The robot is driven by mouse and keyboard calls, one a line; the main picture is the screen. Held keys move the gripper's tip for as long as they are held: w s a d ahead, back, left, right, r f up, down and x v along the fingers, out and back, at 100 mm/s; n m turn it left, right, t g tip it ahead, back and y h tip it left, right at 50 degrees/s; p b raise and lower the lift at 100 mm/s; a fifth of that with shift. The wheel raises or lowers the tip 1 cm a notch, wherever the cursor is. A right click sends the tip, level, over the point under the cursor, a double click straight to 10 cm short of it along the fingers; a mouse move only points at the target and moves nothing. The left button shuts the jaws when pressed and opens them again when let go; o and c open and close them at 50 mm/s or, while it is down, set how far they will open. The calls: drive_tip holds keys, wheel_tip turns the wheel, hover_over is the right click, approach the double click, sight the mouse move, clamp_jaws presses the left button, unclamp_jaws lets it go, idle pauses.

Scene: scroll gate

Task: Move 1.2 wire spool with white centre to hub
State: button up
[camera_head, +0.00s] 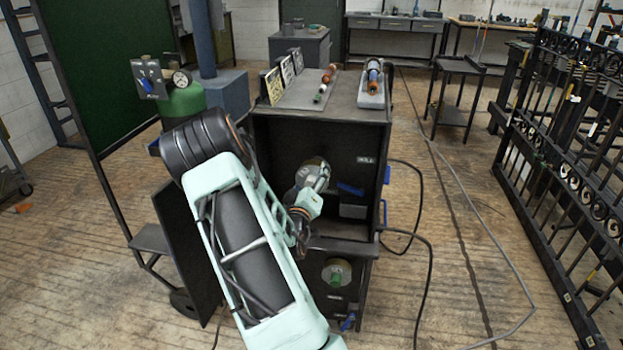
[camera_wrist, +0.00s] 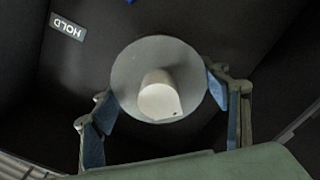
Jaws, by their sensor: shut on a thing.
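The wire spool with white centre (camera_head: 309,170) is in the upper compartment of the black cabinet. In the wrist view the spool (camera_wrist: 158,55) shows a round grey flange with a white hub facing the camera. My gripper (camera_head: 320,180) reaches into that compartment. In the wrist view the blue-padded fingers of my gripper (camera_wrist: 160,88) are shut on opposite sides of the flange. I cannot tell whether the spool touches the compartment's back or floor. No part clearly identifiable as the hub destination shows.
The cabinet (camera_head: 290,122) has a HOLD label (camera_wrist: 68,27) inside. A green-centred spool (camera_head: 337,272) sits in its lower compartment. Small parts and cards (camera_head: 275,85) stand on top. A green tank (camera_head: 183,105) stands left. Cables lie on the floor at right; an iron gate (camera_head: 570,170) stands far right.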

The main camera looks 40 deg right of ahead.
drive_tip(key=shift+r+b+x, duration=0.1)
drive_tip(key=shift+b+x, duration=0.5)
drive_tip(key=shift+x, duration=0.25)
drive_tip(key=shift+r+b+x, duration=0.15)
drive_tip(key=shift+b+x, duration=0.45)
drive_tip(key=shift+x, duration=0.25)
idle(1.6)
drive_tip(key=shift+w+d+b, duration=0.35)
drive_tip(key=shift+b, duration=0.6)
idle(1.7)
drive_tip(key=o, duration=1.8)
drive_tip(key=shift+s+f, duration=0.1)
drive_tip(key=shift+f, duration=0.05)
drive_tip(key=shift+o, duration=0.4)
drive_tip(key=shift+o, duration=0.8)
drive_tip(key=v, duration=1.2)
